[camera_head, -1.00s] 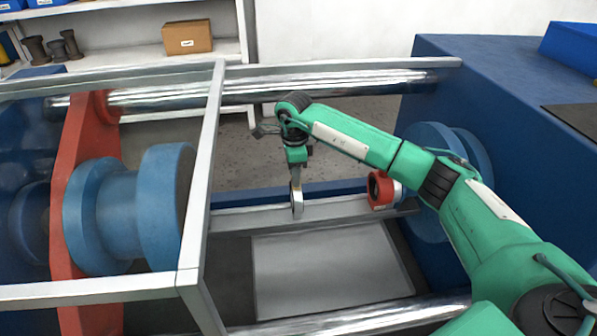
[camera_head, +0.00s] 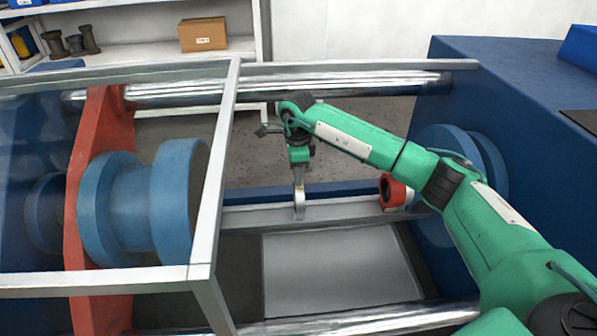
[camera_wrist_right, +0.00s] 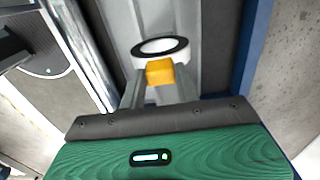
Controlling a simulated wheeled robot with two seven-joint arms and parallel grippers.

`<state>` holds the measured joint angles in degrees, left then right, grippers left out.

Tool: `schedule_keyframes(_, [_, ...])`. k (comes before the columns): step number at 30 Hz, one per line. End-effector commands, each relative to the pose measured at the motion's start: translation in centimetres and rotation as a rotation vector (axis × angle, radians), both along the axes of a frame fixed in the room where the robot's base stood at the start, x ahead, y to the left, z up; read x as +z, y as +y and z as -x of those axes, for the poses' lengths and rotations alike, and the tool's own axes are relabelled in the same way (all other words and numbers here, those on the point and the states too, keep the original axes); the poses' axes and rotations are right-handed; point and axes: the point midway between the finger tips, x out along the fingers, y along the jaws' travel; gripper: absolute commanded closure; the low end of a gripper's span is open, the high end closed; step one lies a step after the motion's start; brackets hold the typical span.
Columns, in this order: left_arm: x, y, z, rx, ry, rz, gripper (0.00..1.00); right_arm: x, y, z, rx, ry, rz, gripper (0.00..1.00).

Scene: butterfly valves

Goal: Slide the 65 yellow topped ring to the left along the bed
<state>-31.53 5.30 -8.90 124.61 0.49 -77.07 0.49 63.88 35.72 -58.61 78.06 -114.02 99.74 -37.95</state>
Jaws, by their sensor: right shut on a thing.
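The yellow topped ring (camera_head: 299,206) is a narrow, pale ring standing on the grey bed (camera_head: 345,209) in the head view. In the right wrist view its yellow top (camera_wrist_right: 160,72) sits between my fingers, with the white and black ring body (camera_wrist_right: 160,48) beyond it. My right gripper (camera_head: 298,184) points down and is shut on the ring's top; it also shows in the right wrist view (camera_wrist_right: 159,88). The number on the ring is not readable. My left gripper is out of view.
A red and white valve (camera_head: 393,192) sits at the right end of the bed, by a blue flange (camera_head: 440,160). Left are a pale frame post (camera_head: 218,165), a red plate (camera_head: 92,150) and a blue flanged spool (camera_head: 180,200). The bed between ring and post looks clear.

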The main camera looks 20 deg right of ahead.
Motion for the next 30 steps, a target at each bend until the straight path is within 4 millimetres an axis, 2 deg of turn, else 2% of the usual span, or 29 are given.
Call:
schedule_keyframes(5, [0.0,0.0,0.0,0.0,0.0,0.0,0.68,0.0,0.0,0.0,0.0,-0.001,-0.001,1.0])
schedule_keyframes(6, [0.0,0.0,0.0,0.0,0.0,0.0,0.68,0.0,0.0,0.0,0.0,-0.001,-0.001,0.66])
schedule_keyframes(9, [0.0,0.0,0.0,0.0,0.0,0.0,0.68,0.0,0.0,0.0,0.0,-0.001,0.0,0.46])
schedule_keyframes(10, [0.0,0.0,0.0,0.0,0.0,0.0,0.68,0.0,0.0,0.0,0.0,-0.001,0.0,0.42])
schedule_keyframes(18, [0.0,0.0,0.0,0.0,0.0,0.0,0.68,0.1,0.0,0.0,0.0,-0.001,0.0,0.42])
schedule_keyframes(21, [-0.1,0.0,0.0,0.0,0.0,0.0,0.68,0.6,0.0,0.0,0.0,-0.002,0.0,0.42])
schedule_keyframes(26, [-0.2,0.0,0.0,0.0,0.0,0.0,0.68,3.2,0.0,-0.1,0.001,-0.005,0.0,0.42])
schedule_keyframes(30, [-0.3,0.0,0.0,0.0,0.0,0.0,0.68,6.4,0.0,-0.1,0.001,-0.005,0.0,0.42])
